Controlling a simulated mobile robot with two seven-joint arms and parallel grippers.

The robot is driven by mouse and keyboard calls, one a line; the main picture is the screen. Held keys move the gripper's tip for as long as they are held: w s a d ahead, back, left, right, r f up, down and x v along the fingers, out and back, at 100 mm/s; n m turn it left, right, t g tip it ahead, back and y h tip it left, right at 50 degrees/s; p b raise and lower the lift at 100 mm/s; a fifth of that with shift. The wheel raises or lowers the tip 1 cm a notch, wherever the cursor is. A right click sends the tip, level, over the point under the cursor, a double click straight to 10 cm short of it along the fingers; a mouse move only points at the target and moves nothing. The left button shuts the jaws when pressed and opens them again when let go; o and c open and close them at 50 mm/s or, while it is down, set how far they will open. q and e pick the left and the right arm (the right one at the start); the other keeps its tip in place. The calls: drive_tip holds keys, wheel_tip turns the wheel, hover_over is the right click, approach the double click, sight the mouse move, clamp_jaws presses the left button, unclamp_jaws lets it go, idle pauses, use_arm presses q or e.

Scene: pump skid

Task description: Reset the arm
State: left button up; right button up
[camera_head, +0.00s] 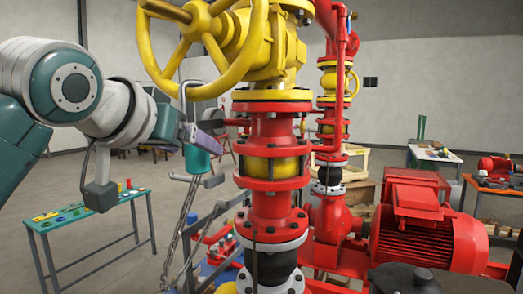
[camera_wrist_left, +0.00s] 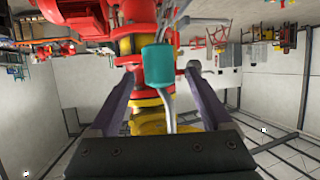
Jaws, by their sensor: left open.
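My left gripper (camera_head: 203,139) reaches in from the left, just beside the red and yellow valve column. In the left wrist view its two purple fingers (camera_wrist_left: 160,78) are wide apart. A teal cylinder (camera_head: 197,159) with a bent grey metal rod hangs at the fingers; in the left wrist view the teal cylinder (camera_wrist_left: 157,66) shows between them with gaps on both sides. A chain (camera_head: 179,240) hangs below it. My left arm (camera_head: 70,85) is stretched out at upper left. My right gripper is not in view.
A large yellow handwheel (camera_head: 147,45) is close above the gripper. The red pipe column (camera_head: 270,210) stands right of it, with a red motor (camera_head: 425,235) beyond. A teal table (camera_head: 90,225) with small parts stands at lower left. Floor between table and skid looks open.

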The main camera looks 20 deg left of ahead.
use_arm(q)
drive_tip(key=b+v, duration=0.1)
drive_tip(key=v, duration=0.3)
drive_tip(key=shift+s, duration=0.2)
drive_tip(key=s+d+f+m+g+h, duration=0.15)
drive_tip(key=s+f, duration=0.25)
drive_tip(key=f, duration=0.4)
drive_tip(key=s+d+f+g+y, duration=0.1)
drive_tip(key=s+d+f+g, duration=0.2)
drive_tip(key=f, duration=0.4)
drive_tip(key=s+d+f+m+g, duration=0.1)
drive_tip(key=s+f+g, duration=0.1)
drive_tip(key=s+f, duration=0.3)
drive_tip(key=s+d+f+m+g+h, duration=0.1)
drive_tip(key=s+f, duration=0.5)
drive_tip(key=s, duration=0.7)
drive_tip(key=shift+d+f+g, duration=0.2)
drive_tip(key=shift+d+g, duration=0.35)
drive_tip(key=shift+g, duration=0.5)
drive_tip(key=shift+h, duration=0.25)
